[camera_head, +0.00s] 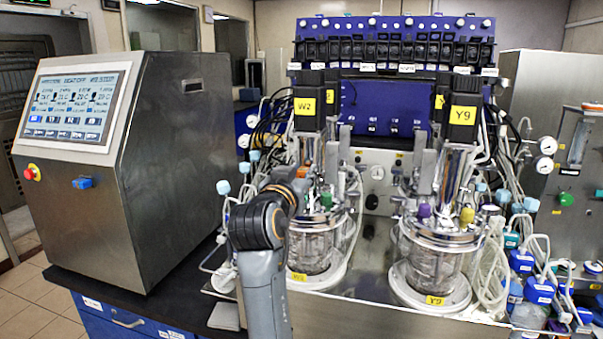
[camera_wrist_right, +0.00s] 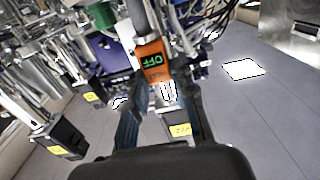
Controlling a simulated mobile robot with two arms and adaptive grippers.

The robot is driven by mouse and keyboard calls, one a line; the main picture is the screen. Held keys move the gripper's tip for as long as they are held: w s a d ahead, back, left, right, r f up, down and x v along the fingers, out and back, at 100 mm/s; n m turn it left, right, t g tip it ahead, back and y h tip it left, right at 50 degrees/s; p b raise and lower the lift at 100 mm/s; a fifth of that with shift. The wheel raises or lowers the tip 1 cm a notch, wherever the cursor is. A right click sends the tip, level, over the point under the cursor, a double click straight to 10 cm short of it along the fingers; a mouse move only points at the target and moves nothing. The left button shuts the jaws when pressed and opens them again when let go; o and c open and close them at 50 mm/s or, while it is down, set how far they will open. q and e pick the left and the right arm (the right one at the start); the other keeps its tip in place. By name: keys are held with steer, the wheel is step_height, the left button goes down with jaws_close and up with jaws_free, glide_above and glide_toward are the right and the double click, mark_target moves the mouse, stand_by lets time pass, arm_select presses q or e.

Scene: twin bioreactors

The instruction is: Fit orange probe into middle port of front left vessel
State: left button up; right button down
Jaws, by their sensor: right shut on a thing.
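The front left vessel (camera_head: 312,247) is a glass jar with a steel lid and a yellow W2 label on its white base. My right arm comes up in front of its left side. My right gripper (camera_head: 303,182) is at the lid, largely hidden behind my own wrist. In the right wrist view, my right gripper (camera_wrist_right: 162,105) has its two dark fingers around the orange probe (camera_wrist_right: 152,62), whose green display reads OFF. A green cap (camera_head: 326,200) on the lid stands just right of the gripper. The middle port and the probe's lower end cannot be made out. My left gripper is not in view.
A second vessel (camera_head: 432,250), labelled Y9, stands to the right with purple and yellow caps. Tall motors and many tubes crowd the space above and between the vessels. A steel control cabinet (camera_head: 180,150) with a screen stands at the left.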

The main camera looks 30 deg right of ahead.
mark_target(307, 138)
steer(key=shift+f, duration=0.15)
stand_by(0.4)
steer(key=shift+f+b, duration=0.5)
steer(key=shift+f, duration=0.05)
steer(key=shift+f, duration=0.2)
stand_by(0.4)
steer(key=shift+f+b, duration=0.5)
steer(key=shift+b, duration=0.05)
steer(key=shift+f, duration=0.3)
steer(key=c, duration=1)
jaws_free()
step_height(307, 138, up, 10)
steer(key=shift+r, duration=0.1)
